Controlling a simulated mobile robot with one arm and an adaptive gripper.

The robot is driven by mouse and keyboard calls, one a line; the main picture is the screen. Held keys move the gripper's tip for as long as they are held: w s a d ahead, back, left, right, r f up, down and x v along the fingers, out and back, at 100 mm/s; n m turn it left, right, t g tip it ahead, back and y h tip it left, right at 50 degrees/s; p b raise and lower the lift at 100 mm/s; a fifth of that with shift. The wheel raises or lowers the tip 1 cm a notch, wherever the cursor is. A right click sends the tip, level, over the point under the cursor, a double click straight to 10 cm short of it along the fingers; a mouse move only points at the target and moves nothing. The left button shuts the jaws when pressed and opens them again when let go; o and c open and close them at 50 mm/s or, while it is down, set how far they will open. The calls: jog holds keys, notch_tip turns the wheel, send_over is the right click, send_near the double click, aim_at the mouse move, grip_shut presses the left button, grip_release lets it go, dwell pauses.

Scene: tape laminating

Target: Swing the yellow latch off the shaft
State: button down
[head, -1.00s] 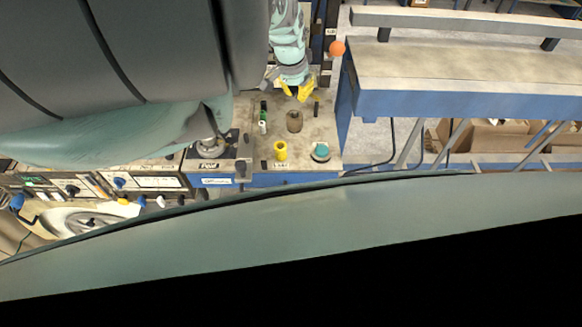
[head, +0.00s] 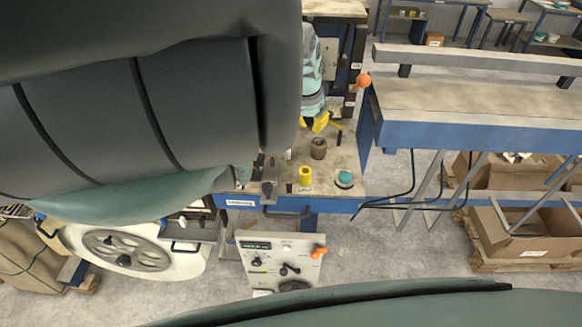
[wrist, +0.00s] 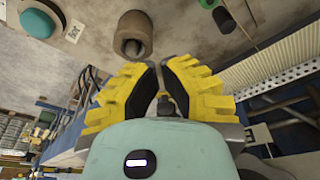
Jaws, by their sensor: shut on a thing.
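My gripper (head: 319,123) has yellow ribbed fingers with dark pads, seen at the back part of the grey machine top. In the wrist view my gripper (wrist: 160,75) is shut with a small dark knob-like piece (wrist: 166,105) between the fingers. What that piece belongs to is hidden by the fingers and my gripper body. I cannot single out a yellow latch or its shaft apart from my yellow fingers. A brown hollow cylinder (head: 318,148) stands just in front of the gripper; it also shows in the wrist view (wrist: 133,37). A short yellow cylinder (head: 305,175) stands nearer the front edge.
A teal round button (head: 344,178) is at the machine's front right corner. An orange ball-shaped knob (head: 363,80) is right of the gripper. A long blue-sided bench (head: 470,135) stands to the right. A control panel (head: 281,262) stands in front, with bare floor around it.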

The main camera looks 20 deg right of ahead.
jog(key=w+b+v, duration=0.1)
jog(key=v, duration=0.8)
jog(key=shift+r+b, duration=0.35)
jog(key=shift+r, duration=0.05)
